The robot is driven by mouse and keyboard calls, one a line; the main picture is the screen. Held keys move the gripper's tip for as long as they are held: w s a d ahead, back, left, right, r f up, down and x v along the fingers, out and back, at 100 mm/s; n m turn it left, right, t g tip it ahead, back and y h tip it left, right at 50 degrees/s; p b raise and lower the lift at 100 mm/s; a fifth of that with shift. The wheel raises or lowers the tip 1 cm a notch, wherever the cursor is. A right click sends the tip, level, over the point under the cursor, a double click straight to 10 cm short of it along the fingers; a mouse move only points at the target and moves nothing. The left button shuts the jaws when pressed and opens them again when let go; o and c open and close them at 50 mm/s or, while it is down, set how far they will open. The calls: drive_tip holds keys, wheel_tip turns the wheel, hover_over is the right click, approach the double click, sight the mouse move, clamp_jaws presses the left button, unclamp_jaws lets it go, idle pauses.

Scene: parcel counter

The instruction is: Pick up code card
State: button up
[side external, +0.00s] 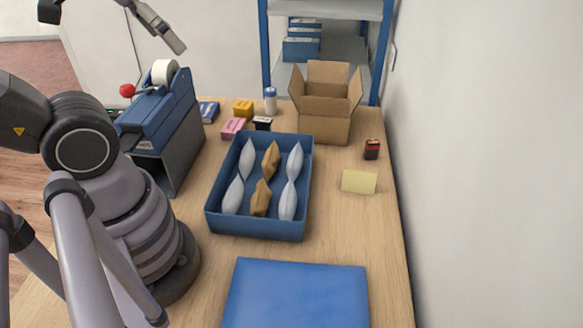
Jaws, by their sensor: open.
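A pale yellow card (359,181) lies flat on the counter at the right, beside the blue tray. No code can be read on it at this size, so I cannot tell for sure that it is the code card. Part of my gripper (172,38) shows at the top left, raised above the tape dispenser and far from the yellow card. It is open, and nothing shows in it. The rest of it is cut off by the top edge of the picture.
A blue tray (213,221) holds several grey and brown pouches. An open cardboard box (325,127) stands behind it. A small dark red-and-black item (372,149) is near the card. A tape dispenser (160,113) stands left; a blue flat panel (297,295) lies in front.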

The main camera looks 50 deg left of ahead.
sight(359, 178)
drive_tip(key=shift+w, duration=0.1)
